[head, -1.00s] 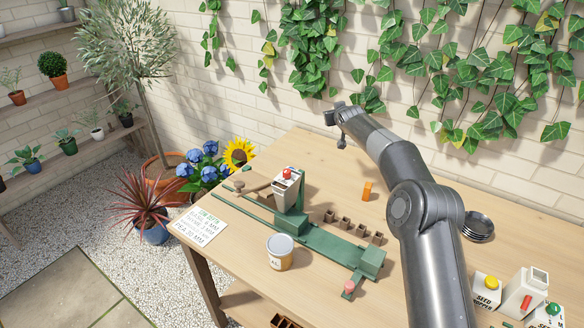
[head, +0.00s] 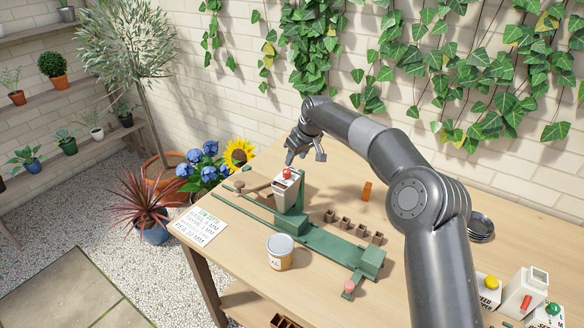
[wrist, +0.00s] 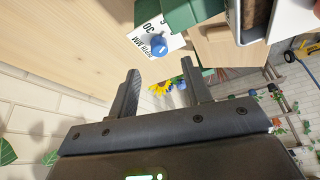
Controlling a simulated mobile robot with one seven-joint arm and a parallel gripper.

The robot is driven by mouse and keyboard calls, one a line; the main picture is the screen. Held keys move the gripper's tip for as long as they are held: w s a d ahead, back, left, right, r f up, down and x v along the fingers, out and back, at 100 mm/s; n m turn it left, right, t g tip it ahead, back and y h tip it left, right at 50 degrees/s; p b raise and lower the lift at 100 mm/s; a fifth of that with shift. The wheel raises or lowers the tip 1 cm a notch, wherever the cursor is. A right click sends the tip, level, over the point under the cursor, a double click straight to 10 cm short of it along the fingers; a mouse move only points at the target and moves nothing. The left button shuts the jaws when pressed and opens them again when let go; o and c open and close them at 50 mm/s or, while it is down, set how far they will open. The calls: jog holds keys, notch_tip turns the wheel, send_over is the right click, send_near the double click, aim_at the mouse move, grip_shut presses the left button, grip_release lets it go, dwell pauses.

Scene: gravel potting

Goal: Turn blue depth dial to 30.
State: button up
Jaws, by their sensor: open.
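The blue depth dial (wrist: 159,46) shows in the wrist view as a small round blue knob, just beyond my fingertips and apart from them. A white lettered surface (wrist: 148,26) lies around it in the picture; I cannot read the dial's setting. I cannot make out the dial in the head view. The green seeding device (head: 320,243) with a white hopper (head: 286,192) stands on the table. My gripper (head: 306,160) is open and empty, above and slightly behind the hopper; its two fingers (wrist: 161,70) stand apart in the wrist view.
A white card (head: 200,227) listing sowing depths lies at the table's left edge. A tin (head: 279,252) stands in front of the device. Several small brown pots (head: 345,224) and an orange block (head: 367,191) are behind it.

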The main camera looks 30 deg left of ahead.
jog(key=x, duration=0.6)
jog(key=shift+a+f, duration=0.1)
jog(key=shift+f, duration=0.05)
grip_shut()
dwell(0.4)
jog(key=shift+w+n+g, duration=0.15)
jog(key=shift+n+g, duration=0.75)
jog(key=shift+n, duration=1.4)
grip_release()
